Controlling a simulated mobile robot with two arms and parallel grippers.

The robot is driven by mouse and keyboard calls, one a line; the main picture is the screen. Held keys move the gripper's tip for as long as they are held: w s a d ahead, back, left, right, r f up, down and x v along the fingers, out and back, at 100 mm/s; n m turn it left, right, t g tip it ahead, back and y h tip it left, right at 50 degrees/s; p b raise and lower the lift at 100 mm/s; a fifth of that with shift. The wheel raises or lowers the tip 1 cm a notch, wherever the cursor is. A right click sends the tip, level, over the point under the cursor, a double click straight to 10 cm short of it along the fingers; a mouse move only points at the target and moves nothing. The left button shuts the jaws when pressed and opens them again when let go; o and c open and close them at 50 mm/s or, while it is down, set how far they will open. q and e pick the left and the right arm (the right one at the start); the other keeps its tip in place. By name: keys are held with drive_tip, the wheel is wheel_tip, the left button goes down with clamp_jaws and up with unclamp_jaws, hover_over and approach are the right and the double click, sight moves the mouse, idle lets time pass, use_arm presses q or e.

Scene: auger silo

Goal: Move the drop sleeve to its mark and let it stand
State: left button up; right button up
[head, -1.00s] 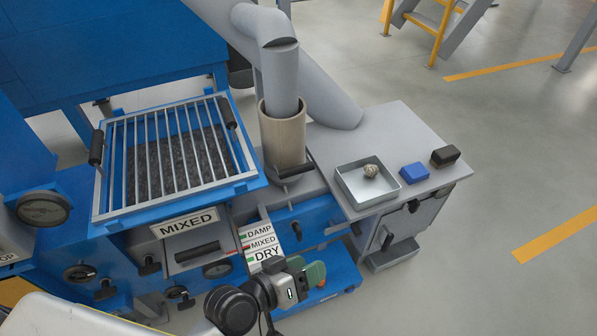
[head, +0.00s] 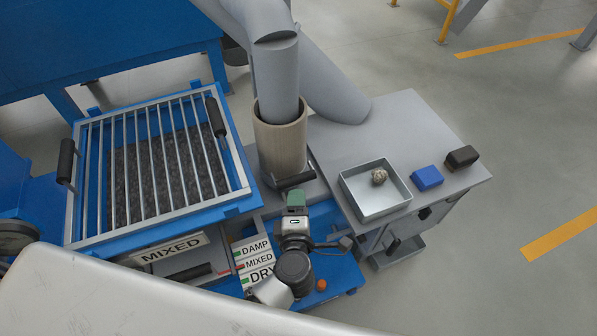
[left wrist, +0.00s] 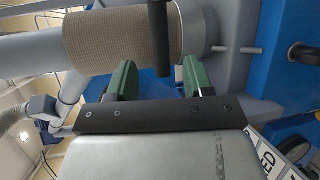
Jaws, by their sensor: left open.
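The drop sleeve (head: 280,140) is a tan, ribbed cylinder around the lower end of the grey spout pipe (head: 274,75). It stands upright, with a black bar handle (head: 295,181) low on its front. My left gripper (head: 296,198), with green fingers, is just in front of the handle. In the left wrist view the sleeve (left wrist: 115,40) crosses the top. The black handle (left wrist: 161,40) points down between the open fingers of my gripper (left wrist: 158,75), with room on both sides. I cannot make out the sleeve's mark. My right gripper is not in view.
A barred grate (head: 155,165) over dark material is at left, above a MIXED label. DAMP, MIXED and DRY labels (head: 257,262) lie beside my wrist. On the grey top at right are a tray (head: 385,206) with a lump, a blue block (head: 427,178) and a dark block (head: 462,157).

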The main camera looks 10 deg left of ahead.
sight(298, 183)
use_arm(q)
drive_tip(key=x, duration=0.3)
drive_tip(key=shift+w+a+f, duration=0.1)
drive_tip(key=shift+w, duration=0.25)
drive_tip(key=x, duration=0.4)
drive_tip(key=shift+b, duration=0.4)
drive_tip(key=shift+w+a+f, duration=0.1)
drive_tip(key=shift+w, duration=0.35)
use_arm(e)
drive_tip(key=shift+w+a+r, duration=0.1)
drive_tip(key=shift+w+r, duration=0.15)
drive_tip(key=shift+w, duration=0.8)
use_arm(q)
clamp_jaws()
